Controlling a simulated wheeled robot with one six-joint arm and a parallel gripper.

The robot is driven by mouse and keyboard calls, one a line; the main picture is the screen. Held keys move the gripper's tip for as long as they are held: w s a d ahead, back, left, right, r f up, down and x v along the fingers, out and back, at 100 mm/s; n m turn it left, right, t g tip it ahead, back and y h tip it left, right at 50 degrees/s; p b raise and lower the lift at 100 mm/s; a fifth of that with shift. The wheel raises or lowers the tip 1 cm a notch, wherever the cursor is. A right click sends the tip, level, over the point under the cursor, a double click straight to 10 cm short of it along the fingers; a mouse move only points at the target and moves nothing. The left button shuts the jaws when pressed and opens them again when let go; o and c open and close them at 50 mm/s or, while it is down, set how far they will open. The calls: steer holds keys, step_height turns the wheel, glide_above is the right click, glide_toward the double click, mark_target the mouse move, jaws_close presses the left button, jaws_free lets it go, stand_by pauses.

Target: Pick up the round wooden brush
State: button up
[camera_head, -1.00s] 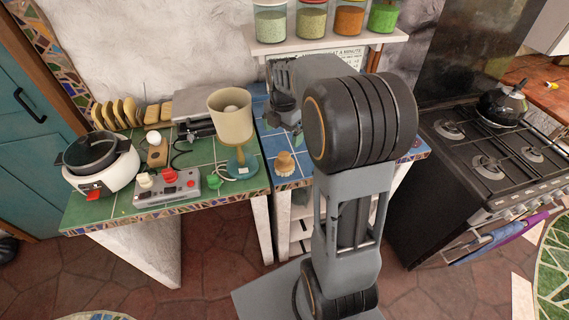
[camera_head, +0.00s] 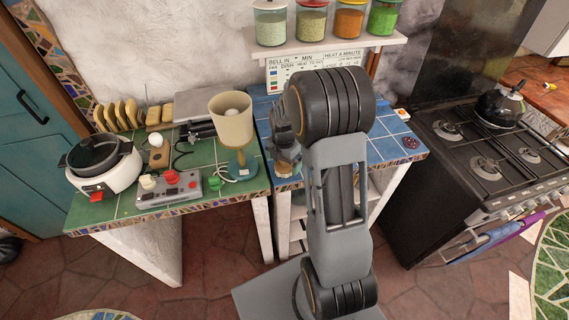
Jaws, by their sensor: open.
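The round wooden brush (camera_head: 284,169) sits near the front left of the blue tiled counter (camera_head: 386,127). Only part of it shows, below my gripper. My gripper (camera_head: 286,150) is above the brush and close to it, pointing down; my arm comes in from the right. The jaws are open. The fingertips are small and partly hidden, so I cannot tell whether they touch or straddle the brush.
A cream lamp (camera_head: 232,121) with a blue base stands just left of my gripper. A grey control box (camera_head: 168,189) and a white cooker (camera_head: 104,168) are farther left. A shelf of jars (camera_head: 311,20) hangs behind. The stove (camera_head: 480,160) is right.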

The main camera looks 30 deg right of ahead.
steer(key=shift+f, duration=0.35)
steer(key=c, duration=1.1)
steer(key=shift+r, duration=0.55)
step_height(320, 180, up, 2)
steer(key=shift+s+r, duration=0.1)
steer(key=shift+r, duration=0.1)
steer(key=s+d+r+b, duration=0.1)
steer(key=s+r, duration=0.2)
steer(key=s, duration=0.1)
steer(key=s+d+r+b, duration=0.1)
steer(key=s+d+r, duration=0.1)
steer(key=s+r, duration=0.1)
steer(key=s+d+r+b, duration=0.1)
steer(key=s+r, duration=0.2)
steer(key=s, duration=0.3)
steer(key=shift+d+r, duration=0.25)
steer(key=shift+d, duration=0.05)
